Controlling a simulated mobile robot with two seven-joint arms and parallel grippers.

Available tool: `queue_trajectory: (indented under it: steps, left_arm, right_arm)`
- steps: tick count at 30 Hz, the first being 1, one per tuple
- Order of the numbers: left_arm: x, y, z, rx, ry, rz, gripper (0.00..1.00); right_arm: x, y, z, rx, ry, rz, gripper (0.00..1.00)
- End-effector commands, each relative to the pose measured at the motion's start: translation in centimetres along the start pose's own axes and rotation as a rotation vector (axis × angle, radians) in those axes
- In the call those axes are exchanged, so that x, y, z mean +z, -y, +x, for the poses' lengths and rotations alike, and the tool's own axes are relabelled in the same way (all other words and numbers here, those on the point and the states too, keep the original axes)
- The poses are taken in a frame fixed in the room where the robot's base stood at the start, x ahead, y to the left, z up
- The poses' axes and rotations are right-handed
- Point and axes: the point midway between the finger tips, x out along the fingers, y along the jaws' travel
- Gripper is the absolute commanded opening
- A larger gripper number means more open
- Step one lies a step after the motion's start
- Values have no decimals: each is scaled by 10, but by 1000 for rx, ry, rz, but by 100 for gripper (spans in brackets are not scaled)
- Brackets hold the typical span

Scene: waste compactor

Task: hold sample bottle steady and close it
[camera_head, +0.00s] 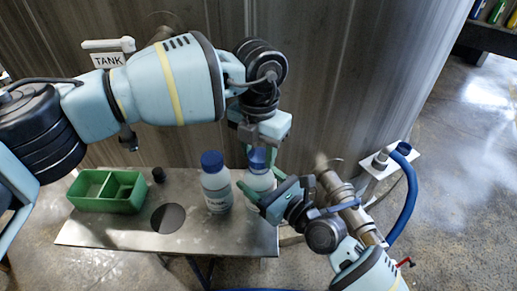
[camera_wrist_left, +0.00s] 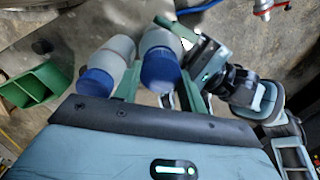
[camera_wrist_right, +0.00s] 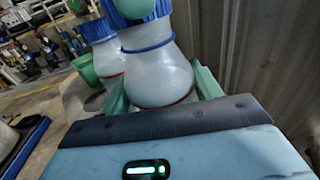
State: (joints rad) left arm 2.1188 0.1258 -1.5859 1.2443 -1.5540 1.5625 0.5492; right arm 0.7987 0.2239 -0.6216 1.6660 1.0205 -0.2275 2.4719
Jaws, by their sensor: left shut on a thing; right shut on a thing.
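A white sample bottle (camera_head: 262,182) with a blue cap (camera_head: 257,157) stands upright near the right end of the metal table. My right gripper (camera_head: 259,192) is shut on the bottle's body from the right; its green fingers flank the bottle (camera_wrist_right: 157,76) in the right wrist view. My left gripper (camera_head: 257,150) points down from above and is shut on the blue cap. The cap (camera_wrist_left: 160,68) sits between its green fingers in the left wrist view. In the right wrist view the cap (camera_wrist_right: 146,35) is on the bottle's neck. The fingers partly hide cap and bottle.
A second blue-capped bottle (camera_head: 216,188) stands close on the left. The tank (camera_head: 330,60) rises behind, with a pipe valve at right.

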Motion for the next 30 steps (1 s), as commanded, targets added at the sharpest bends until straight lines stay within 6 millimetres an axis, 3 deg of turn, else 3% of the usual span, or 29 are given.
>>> queue_trajectory:
  steps: [15, 16, 19, 23, 30]
  left_arm:
    - [0, 0, 10, 0, -1, 0, 21]
    - [0, 0, 9, 0, 0, 0, 21]
    - [0, 0, 9, 0, 0, 21, 21]
    - [0, 0, 9, -1, 0, 146, 21]
    - [1, -1, 9, -1, 1, 531, 21]
  right_arm:
    - [0, 0, 0, 0, 0, 0, 22]
    - [0, 0, 0, 0, 0, 0, 0]
    - [0, 0, 0, 0, 0, 0, 0]
    - [0, 0, 0, 0, 0, 0, 0]
    - [0, 0, 0, 0, -1, 0, 0]
